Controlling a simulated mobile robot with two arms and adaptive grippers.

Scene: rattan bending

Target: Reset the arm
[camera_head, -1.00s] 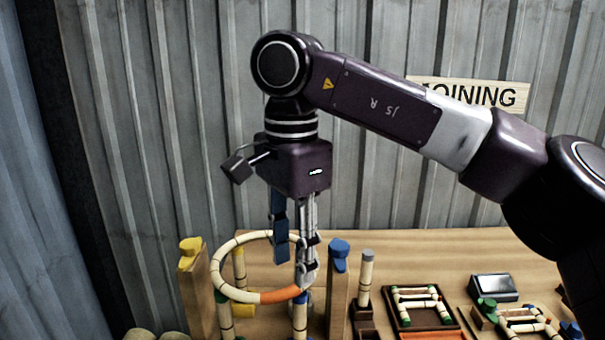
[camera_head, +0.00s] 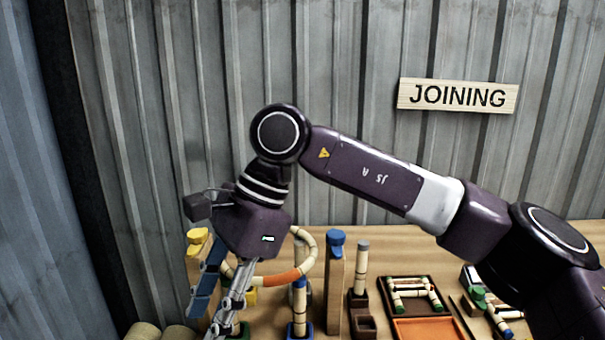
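My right arm comes in from the right, and its gripper (camera_head: 207,317) points down and to the left at the left end of the bench. Its blue finger and silver finger stand apart with nothing seen between them, so it is open. The gripper is in front of the left part of a cream rattan ring (camera_head: 309,250) with an orange section, and hides that part. The ring rests level near the tops of upright posts; whether the fingers touch it I cannot tell. My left gripper is not in view.
A yellow-topped post (camera_head: 197,243) and a blue-topped post (camera_head: 335,262) flank the ring. To the right are a dark tray (camera_head: 384,287) with rattan pieces, an orange tray (camera_head: 428,328) and more parts. A JOINING sign (camera_head: 458,96) hangs on the corrugated wall.

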